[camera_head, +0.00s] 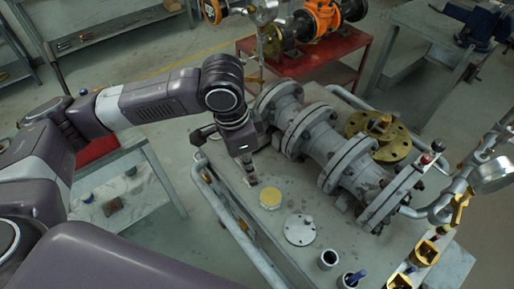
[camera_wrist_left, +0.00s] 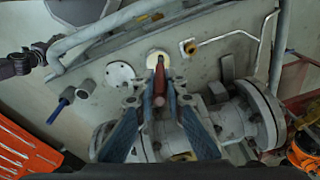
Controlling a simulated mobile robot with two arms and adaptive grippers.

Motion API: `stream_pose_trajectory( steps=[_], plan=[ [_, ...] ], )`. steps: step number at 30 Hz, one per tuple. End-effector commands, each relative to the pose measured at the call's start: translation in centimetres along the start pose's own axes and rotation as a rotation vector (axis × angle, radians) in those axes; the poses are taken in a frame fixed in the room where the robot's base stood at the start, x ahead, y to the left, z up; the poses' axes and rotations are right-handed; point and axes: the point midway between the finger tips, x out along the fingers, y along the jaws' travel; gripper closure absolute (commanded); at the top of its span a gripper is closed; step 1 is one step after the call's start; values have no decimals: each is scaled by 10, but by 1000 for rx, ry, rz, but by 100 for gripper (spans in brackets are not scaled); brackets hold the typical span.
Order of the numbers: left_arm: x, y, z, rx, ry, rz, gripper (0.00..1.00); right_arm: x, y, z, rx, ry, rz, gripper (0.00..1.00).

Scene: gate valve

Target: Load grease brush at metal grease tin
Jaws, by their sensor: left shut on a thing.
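My left gripper (camera_head: 246,163) is shut on the grease brush, over the near left part of the grey bench. In the left wrist view, the brush's red-brown handle (camera_wrist_left: 160,82) stands between the fingers (camera_wrist_left: 158,100). The metal grease tin (camera_head: 270,198) is a round tin with a pale yellow top, just right of and nearer than the gripper. In the left wrist view the tin (camera_wrist_left: 157,58) lies beyond the brush's end, partly overlapped by it. Contact cannot be told. A dark jointed part at that view's left edge, seemingly my right gripper (camera_wrist_left: 38,60), is too unclear to read.
A grey round flange plate (camera_head: 300,230) lies beside the tin. A small cup (camera_head: 328,259) and a pot with a blue-handled tool (camera_head: 350,279) stand nearer. The large grey gate valve (camera_head: 330,145) fills the bench behind. A pipe rail (camera_head: 235,225) runs along the left edge.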

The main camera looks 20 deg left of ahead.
Motion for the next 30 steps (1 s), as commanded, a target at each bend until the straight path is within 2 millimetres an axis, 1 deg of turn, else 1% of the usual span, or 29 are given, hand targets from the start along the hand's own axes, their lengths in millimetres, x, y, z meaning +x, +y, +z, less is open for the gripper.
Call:
stream_pose_trajectory(
  steps=[1,3,6,8,11,16,19,23,26,30],
  plan=[
    [-1,-2,-4,75,15,12,100,-9,2,10,0,-16,2,33],
    [3,-6,-11,191,42,26,100,-15,4,22,0,-32,4,33],
    [8,-11,-19,351,81,49,100,-24,6,33,0,-47,6,33],
    [12,-14,-23,443,103,64,100,-28,7,35,-1,-50,8,33],
    [18,-19,-29,592,141,92,100,-36,8,31,0,-44,8,33],
    [30,-25,-36,812,198,142,100,-45,8,4,1,-7,8,33],
    [35,-28,-38,908,223,166,100,-49,2,-8,4,9,2,33],
    [41,-30,-39,988,242,187,100,-51,-3,-7,6,7,-4,33],
    [44,-31,-38,1018,249,194,100,-51,-4,-1,6,-2,-6,33],
    [49,-31,-38,1027,251,196,100,-47,-5,10,4,-17,-6,33]
  ],
)
